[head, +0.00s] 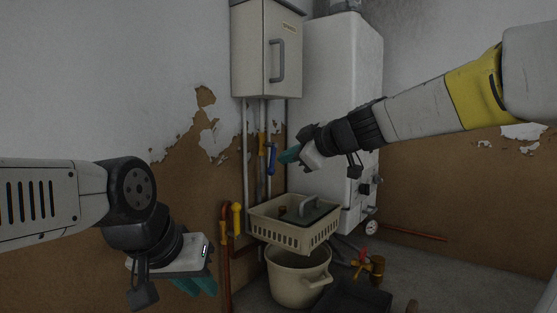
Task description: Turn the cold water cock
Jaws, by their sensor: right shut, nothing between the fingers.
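A blue lever handle (272,157), which looks like the cold water cock, hangs upright on a thin pipe below the wall cabinet. My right gripper (283,157) comes in from the right, its teal fingers shut and empty. Its fingertips are just right of the blue lever; I cannot tell whether they touch it. My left gripper (197,286) is low at the left, its teal fingers pointing down, away from the pipes. Its fingers are partly hidden, and I cannot tell whether they are open.
Another yellow handle (237,219) is on an orange pipe. A cream basket (293,233) stands above a cream bucket (299,278) below the pipes. A white boiler (335,80) stands behind my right arm.

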